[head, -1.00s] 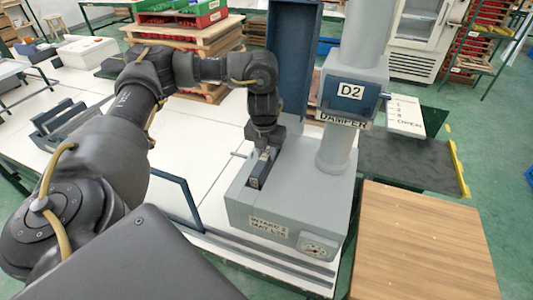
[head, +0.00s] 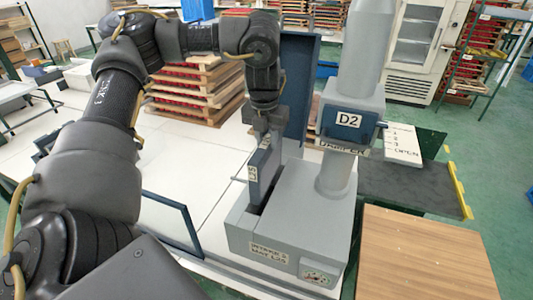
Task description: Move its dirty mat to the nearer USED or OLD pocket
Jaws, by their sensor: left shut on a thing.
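My left gripper (head: 263,124) is shut on the top of the mat (head: 262,172), a dark grey slab with a pale label on its narrow near side. The mat stands upright, mostly above the long slot (head: 248,209) in the top of the grey intake housing (head: 300,215). Its lower end is at the slot, and I cannot tell whether it is clear of it. No pocket marked USED or OLD can be read in this view. My right gripper is not in view.
A tall blue panel (head: 299,75) stands behind the slot. The grey duct with the D2 damper box (head: 346,120) rises just right of it. A blue-framed panel (head: 172,222) stands to the left. A wooden top (head: 420,250) lies right. The white table (head: 190,160) has free room.

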